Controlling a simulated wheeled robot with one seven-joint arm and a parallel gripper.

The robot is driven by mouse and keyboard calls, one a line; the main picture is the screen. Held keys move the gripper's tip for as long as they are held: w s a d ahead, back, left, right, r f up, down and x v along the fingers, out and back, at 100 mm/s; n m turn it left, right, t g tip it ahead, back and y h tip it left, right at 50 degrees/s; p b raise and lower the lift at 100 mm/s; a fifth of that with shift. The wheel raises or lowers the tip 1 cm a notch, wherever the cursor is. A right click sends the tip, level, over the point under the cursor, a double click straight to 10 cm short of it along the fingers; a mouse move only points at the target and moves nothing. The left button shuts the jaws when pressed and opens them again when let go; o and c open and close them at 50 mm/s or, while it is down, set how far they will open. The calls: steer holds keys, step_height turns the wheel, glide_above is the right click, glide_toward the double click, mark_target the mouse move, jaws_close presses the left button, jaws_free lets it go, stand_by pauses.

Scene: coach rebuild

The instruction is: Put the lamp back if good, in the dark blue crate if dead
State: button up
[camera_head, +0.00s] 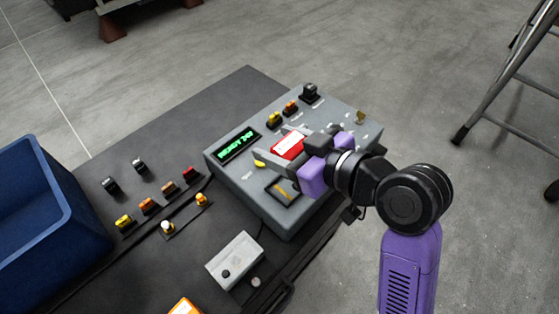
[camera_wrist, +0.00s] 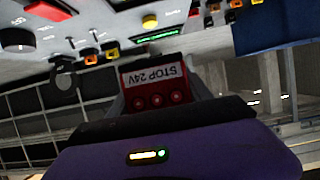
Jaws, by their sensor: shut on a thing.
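My gripper (camera_head: 287,147) is shut on a red lamp (camera_head: 289,146) with a white label, held above the grey test box (camera_head: 225,172). In the wrist view the lamp (camera_wrist: 150,98) sits between the fingers; its label reads "STOP 24V" upside down, and several round red studs show on its near face. The test box has a green lit display (camera_head: 239,146) whose text starts with "READY", and a dark socket with a yellow mark (camera_head: 283,191) near its front.
Several small black, amber, yellow and red parts (camera_head: 149,206) stand on the dark bench between crate and test box. More stand on the box's back edge (camera_head: 291,107). A small grey box (camera_head: 234,260) lies in front. A metal stepladder (camera_head: 500,80) stands on the floor at right.

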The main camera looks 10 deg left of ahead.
step_height(320, 180, up, 11)
steer(key=shift+r, duration=0.15)
steer(key=shift+s+a, duration=0.1)
